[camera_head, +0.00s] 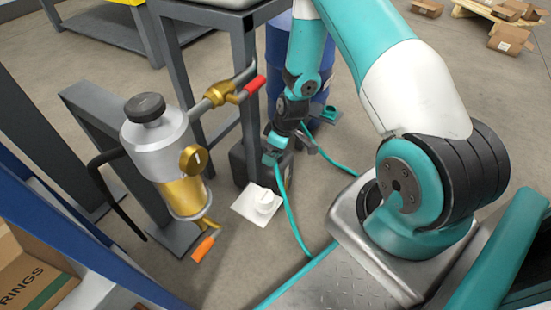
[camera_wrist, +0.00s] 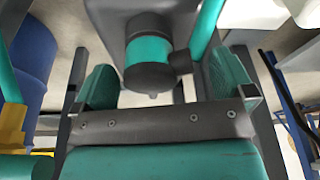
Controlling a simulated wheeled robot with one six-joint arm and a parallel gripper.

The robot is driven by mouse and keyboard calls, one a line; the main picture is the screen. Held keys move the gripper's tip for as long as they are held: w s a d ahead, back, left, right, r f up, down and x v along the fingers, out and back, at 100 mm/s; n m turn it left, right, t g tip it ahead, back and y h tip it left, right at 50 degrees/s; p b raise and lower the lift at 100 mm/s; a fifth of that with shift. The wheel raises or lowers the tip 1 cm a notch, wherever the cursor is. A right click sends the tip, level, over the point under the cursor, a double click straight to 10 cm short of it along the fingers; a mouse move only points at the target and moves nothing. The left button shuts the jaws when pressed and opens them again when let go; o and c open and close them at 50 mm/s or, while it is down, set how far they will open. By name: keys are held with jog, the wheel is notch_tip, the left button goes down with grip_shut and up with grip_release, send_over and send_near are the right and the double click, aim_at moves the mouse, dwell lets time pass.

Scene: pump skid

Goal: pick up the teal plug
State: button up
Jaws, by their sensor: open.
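In the wrist view, the teal plug (camera_wrist: 149,50) shows as a short teal cylinder with dark grey parts at both ends, in front of a grey body. My gripper (camera_wrist: 165,82) is open, with one teal-padded finger on each side of the plug. A gap shows between the plug and each pad; I cannot tell how far the plug is in depth. In the head view, my gripper (camera_head: 283,150) is low beside the grey stand, and my arm hides much of that spot. I cannot make out the plug there.
A silver and brass filter unit (camera_head: 157,140) with a red-handled valve (camera_head: 240,92) stands left of my gripper. A blue drum (camera_head: 305,62) is behind my arm. A cardboard box (camera_head: 30,280) is at lower left.

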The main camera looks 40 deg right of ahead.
jog(key=c, duration=1.1)
jog(key=shift+r, duration=0.2)
jog(key=shift+r+p, duration=0.25)
jog(key=shift+p, duration=0.15)
notch_tip(320, 180, up, 3)
jog(key=shift+r+p, duration=0.1)
jog(key=shift+p, duration=1.15)
jog(key=s+d+p, duration=0.2)
jog(key=s+d, duration=0.1)
jog(key=s, duration=0.5)
jog(key=s+d+p, duration=0.3)
jog(key=s, duration=0.6)
jog(key=shift+f, duration=0.25)
